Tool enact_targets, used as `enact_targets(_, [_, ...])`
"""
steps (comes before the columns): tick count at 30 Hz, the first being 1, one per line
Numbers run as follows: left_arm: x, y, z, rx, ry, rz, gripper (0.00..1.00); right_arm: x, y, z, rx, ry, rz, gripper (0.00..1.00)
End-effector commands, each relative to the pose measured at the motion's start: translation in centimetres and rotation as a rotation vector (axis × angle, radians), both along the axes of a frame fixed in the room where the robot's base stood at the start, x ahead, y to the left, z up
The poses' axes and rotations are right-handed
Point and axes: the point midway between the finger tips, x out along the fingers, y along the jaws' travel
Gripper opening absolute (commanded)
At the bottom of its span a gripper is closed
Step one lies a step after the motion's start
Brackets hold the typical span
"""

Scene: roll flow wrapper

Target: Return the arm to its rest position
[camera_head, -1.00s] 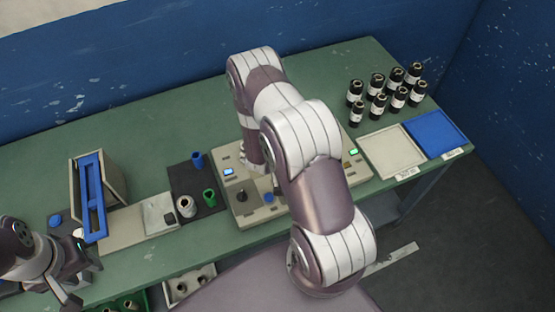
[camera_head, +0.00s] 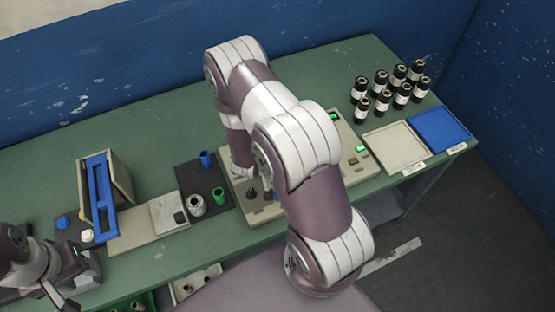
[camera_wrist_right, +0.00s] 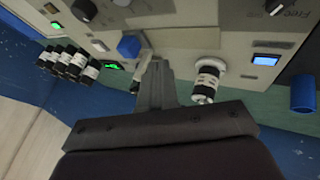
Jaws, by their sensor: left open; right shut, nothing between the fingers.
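My right arm (camera_head: 315,205) reaches up from the bottom of the head view and bends over the control panel. Its gripper is hidden there behind the arm. In the right wrist view the right gripper (camera_wrist_right: 156,80) is shut and empty, with its fingers pointing toward the panel. A black-and-white roll (camera_wrist_right: 208,80) stands beside the fingers, apart from them in the picture. My left gripper (camera_head: 54,294) is at the lower left corner of the head view, open and empty, by the table's front edge.
The control panel (camera_head: 357,175) has knobs and lit displays. Several black rolls (camera_head: 382,80) stand at the back right, behind a white tray (camera_head: 394,148) and a blue tray (camera_head: 438,130). A blue-framed holder (camera_head: 98,200) and a dark mat (camera_head: 214,186) with small cups are left.

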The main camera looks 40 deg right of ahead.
Motion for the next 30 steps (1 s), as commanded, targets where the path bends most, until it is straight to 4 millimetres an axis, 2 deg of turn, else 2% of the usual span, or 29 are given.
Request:
enact_targets(3, [0.0,0.0,-0.3,0.0,0.0,0.0,0.43,-0.5,1.4,2.0,-0.001,-0.002,0.003,0.0])
enact_targets(7, [0.0,0.0,-0.2,0.0,0.0,0.0,0.43,-1.1,2.4,3.5,0.0,0.001,0.002,0.0])
enact_targets(17, [0.0,0.0,-0.2,0.0,0.0,0.0,0.43,-1.4,2.9,4.0,0.012,-0.005,-0.015,0.0])
enact_targets(19, [0.0,0.0,-0.2,0.0,0.0,0.0,0.43,-2.2,4.5,2.8,0.115,0.01,-0.044,0.0])
enact_targets(20, [0.0,0.0,-0.2,0.0,0.0,0.0,0.43,-2.8,5.9,2.2,0.191,0.038,-0.042,0.0])
enact_targets(21, [0.0,0.0,-0.2,0.0,0.0,0.0,0.43,-3.6,8.3,2.2,0.314,0.082,-0.028,0.0])
enact_targets(23, [0.0,0.0,-0.8,0.0,0.0,0.0,0.43,-4.5,12.1,4.1,0.489,0.153,0.028,0.0])
enact_targets(24, [0.0,0.0,-1.3,0.0,0.0,0.0,0.43,-5.5,14.0,6.2,0.57,0.214,0.076,0.0])
enact_targets(25, [0.0,0.0,-1.6,0.0,0.0,0.0,0.43,-6.5,15.0,7.9,0.605,0.264,0.119,0.0])
enact_targets(28, [0.0,0.0,-2.8,0.0,0.0,0.0,0.43,-9.7,15.2,13.4,0.585,0.373,0.263,0.0])
enact_targets(30, [0.0,0.0,-3.2,0.0,0.0,0.0,0.43,-9.9,14.6,15.8,0.531,0.347,0.349,0.0])
